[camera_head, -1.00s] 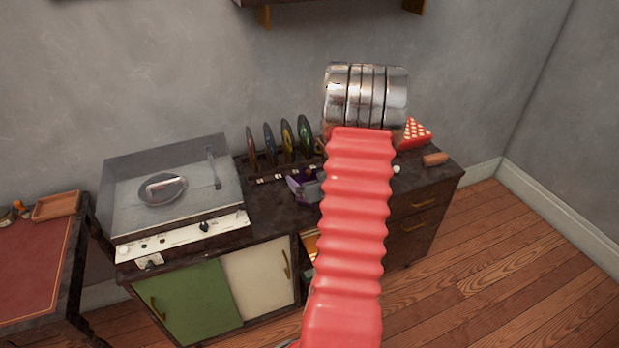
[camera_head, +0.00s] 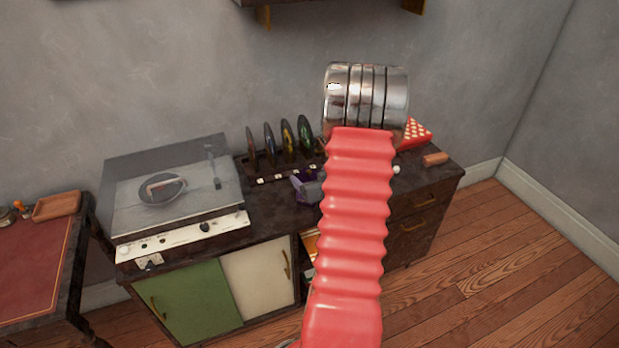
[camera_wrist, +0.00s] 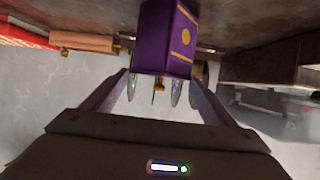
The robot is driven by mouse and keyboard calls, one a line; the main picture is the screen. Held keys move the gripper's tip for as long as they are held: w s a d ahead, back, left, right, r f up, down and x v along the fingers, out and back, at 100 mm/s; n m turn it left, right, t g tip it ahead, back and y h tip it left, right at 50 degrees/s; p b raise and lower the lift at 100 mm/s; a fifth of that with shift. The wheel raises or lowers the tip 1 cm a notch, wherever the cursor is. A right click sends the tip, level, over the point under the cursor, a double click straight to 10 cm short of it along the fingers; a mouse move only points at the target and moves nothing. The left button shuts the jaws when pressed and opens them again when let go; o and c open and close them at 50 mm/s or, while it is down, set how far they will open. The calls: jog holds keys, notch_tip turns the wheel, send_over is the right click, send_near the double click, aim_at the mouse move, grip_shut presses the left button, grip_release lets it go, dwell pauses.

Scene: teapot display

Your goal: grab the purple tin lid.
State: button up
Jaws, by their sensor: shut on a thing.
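The purple tin lid (camera_wrist: 168,38) shows in the wrist view as a purple block with gold trim and a gold dot, at the top middle. My gripper (camera_wrist: 162,74) is shut on it, with one finger on each side. In the head view the purple lid (camera_head: 299,181) is a small patch on the dark cabinet top, in front of the record rack. Whether the lid rests on a tin or is clear of the surface cannot be told.
A turntable (camera_head: 160,190) stands on the cabinet's left. A rack with several upright discs (camera_head: 287,140) is close behind the lid. A red dotted triangular object (camera_head: 416,133) and an orange-brown block (camera_head: 435,159) lie at right. My red arm hides the cabinet's middle.

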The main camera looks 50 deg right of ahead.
aim_at(311, 180)
jog(key=shift+c, duration=0.5)
notch_tip(311, 180, up, 10)
dwell(0.5)
dwell(0.5)
